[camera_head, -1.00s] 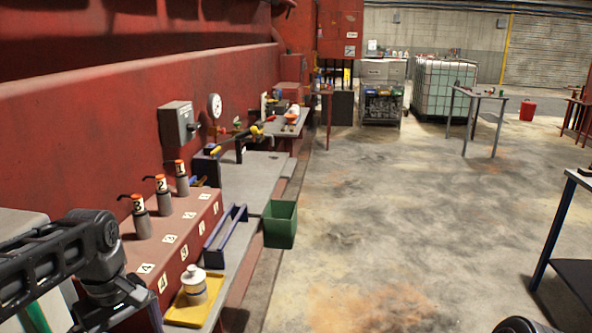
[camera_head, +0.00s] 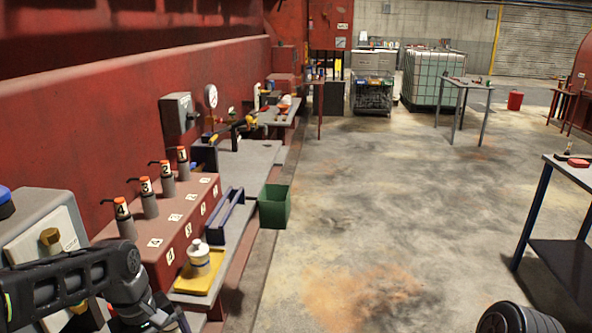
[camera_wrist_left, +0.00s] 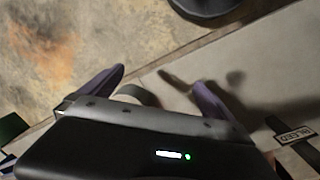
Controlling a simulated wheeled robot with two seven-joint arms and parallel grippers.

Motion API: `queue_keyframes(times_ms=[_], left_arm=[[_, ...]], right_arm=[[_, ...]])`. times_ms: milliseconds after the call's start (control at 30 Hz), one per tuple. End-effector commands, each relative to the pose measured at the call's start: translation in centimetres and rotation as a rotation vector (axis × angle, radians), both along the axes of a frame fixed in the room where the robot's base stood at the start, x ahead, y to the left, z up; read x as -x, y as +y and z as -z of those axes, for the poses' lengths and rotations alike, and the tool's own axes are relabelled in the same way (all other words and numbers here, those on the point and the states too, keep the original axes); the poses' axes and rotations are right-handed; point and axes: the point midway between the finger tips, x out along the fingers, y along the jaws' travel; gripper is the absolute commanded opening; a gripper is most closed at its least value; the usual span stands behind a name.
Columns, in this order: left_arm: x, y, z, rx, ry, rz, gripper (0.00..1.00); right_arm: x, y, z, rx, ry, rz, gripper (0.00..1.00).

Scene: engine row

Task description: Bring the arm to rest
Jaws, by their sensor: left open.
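My left arm (camera_head: 75,280) comes in from the lower left of the head view, bent down at a black joint beside the red block. Its hand is mostly cut off at the bottom edge there. In the left wrist view my left gripper (camera_wrist_left: 163,82) shows two purple fingers spread apart. A pale rounded shape shows behind them, and I cannot tell what it is. I see nothing held between the fingertips. My right gripper is not in view.
A red block (camera_head: 160,249) with several numbered grey cylinders stands near the arm.

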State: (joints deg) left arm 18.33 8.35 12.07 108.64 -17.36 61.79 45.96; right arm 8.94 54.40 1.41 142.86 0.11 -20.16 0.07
Motion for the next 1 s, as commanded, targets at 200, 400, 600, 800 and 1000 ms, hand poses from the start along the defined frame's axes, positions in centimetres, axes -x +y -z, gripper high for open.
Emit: queue_keyframes(times_ms=[200, 400, 600, 800, 1000], left_arm=[[-0.2, -5.5, 5.9, 0.107, -0.02, 0.157, 1.0], [4.3, -13.9, 13.7, 0.233, -0.06, 0.347, 1.0], [13.9, -19.3, 19.4, 0.254, -0.111, 0.512, 1.0], [18.6, -19.8, 21.0, 0.213, -0.13, 0.591, 1.0], [18.8, -19.7, 21.2, 0.208, -0.137, 0.597, 1.0]], right_arm=[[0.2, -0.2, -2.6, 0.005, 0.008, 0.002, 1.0], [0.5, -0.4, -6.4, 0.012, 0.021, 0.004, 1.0], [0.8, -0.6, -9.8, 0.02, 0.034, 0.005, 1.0], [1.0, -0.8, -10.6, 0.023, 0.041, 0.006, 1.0], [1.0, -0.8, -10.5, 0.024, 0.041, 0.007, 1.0]])
